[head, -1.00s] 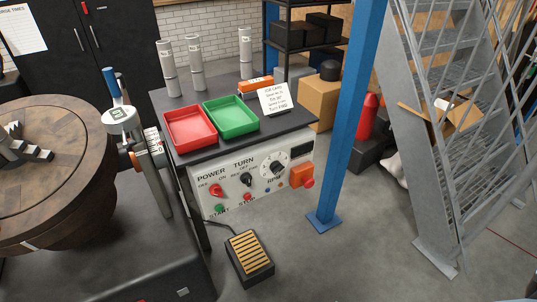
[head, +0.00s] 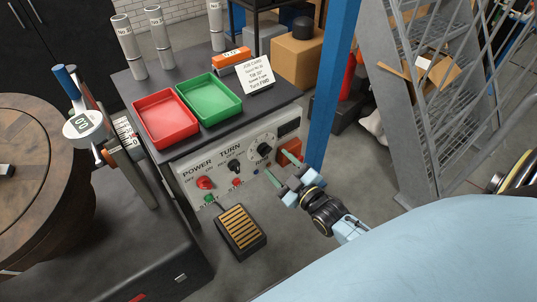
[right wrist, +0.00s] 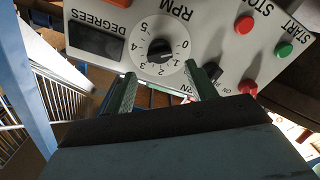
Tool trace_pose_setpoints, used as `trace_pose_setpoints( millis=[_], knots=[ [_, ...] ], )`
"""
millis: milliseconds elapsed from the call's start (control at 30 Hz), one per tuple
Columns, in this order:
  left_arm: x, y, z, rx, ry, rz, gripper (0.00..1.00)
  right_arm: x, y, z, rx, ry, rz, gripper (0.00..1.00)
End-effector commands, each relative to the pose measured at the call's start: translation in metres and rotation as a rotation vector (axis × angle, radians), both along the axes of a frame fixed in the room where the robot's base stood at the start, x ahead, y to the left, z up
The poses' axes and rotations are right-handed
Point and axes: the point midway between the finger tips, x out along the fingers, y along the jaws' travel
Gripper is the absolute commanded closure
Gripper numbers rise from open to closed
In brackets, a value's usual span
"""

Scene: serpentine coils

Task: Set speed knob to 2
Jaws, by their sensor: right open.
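The speed knob (head: 264,149) is a black knob on a white RPM dial, on the front of the grey control panel (head: 180,176). In the right wrist view the knob (right wrist: 159,50) appears upside down, with dial numbers 0 to 5 around it. Its light pointer mark seems to face the 0–1 side, but the exact setting is hard to read. My right gripper (head: 281,168) is open and empty in front of the panel, just below and right of the knob. In the right wrist view its green fingertips (right wrist: 160,70) lie either side of the dial's lower part, apart from the knob.
A foot pedal (head: 240,232) lies on the floor below. A blue post (head: 331,95) stands to the right.

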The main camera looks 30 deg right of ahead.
Motion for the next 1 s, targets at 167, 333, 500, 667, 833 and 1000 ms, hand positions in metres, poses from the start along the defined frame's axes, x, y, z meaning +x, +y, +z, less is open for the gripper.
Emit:
trace_pose_setpoints(
  millis=[167, 333, 500, 667, 833, 1000],
  knots=[
    [0.010, 0.001, -0.004, 0.001, -0.015, 0.000, 0.58, 0.032, 0.003, 0.000, -0.001, -0.001, 0.001, 0.44],
    [0.014, 0.004, -0.005, 0.005, -0.020, -0.001, 0.58, 0.049, 0.004, -0.001, -0.001, 0.001, 0.000, 0.44],
    [0.013, 0.008, -0.006, 0.009, -0.020, -0.002, 0.58, 0.053, 0.005, -0.001, 0.000, 0.003, 0.000, 0.44],
    [0.012, 0.010, -0.006, 0.012, -0.018, -0.003, 0.58, 0.053, 0.005, -0.001, 0.000, 0.003, 0.000, 0.44],
    [0.011, 0.010, -0.006, 0.012, -0.016, -0.003, 0.58, 0.053, 0.005, -0.001, 0.000, 0.003, 0.000, 0.59],
    [0.009, 0.010, -0.006, 0.013, -0.014, -0.003, 0.58, 0.053, 0.005, -0.001, 0.000, 0.003, 0.000, 0.82]
  ],
)
